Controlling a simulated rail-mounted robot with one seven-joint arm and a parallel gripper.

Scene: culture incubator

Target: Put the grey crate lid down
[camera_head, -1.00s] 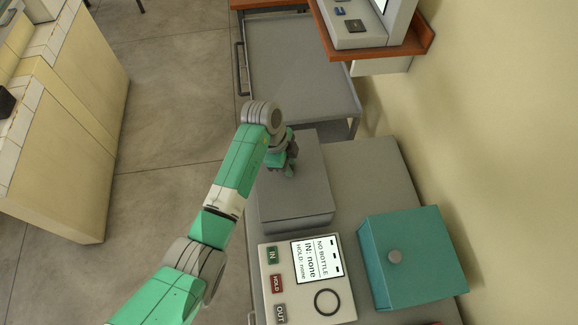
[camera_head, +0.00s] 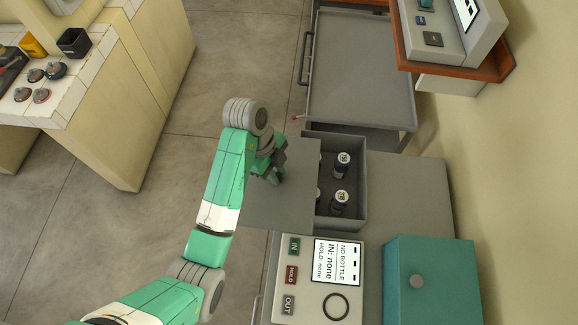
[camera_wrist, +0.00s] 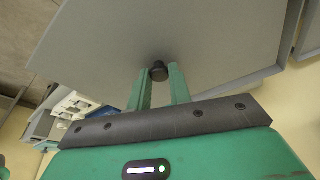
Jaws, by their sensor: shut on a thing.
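The grey crate lid (camera_head: 292,200) is a flat plate held in the air to the left of the grey crate and partly over it. My gripper (camera_head: 272,172) is shut on the lid's dark knob. In the wrist view the lid (camera_wrist: 170,35) fills the upper middle, and its knob (camera_wrist: 158,72) sits between the two green fingers of the gripper (camera_wrist: 159,80). The grey crate (camera_head: 357,190) is partly uncovered and shows several dark bottles (camera_head: 340,198) with white numbered caps. The crate's left side is hidden under the lid.
A grey panel (camera_head: 330,285) with IN, HOLD and OUT buttons and a screen is in front of the crate. A teal box (camera_head: 432,285) stands at the right. Bare grey bench (camera_head: 405,195) lies right of the crate. A grey cart (camera_head: 360,70) stands behind.

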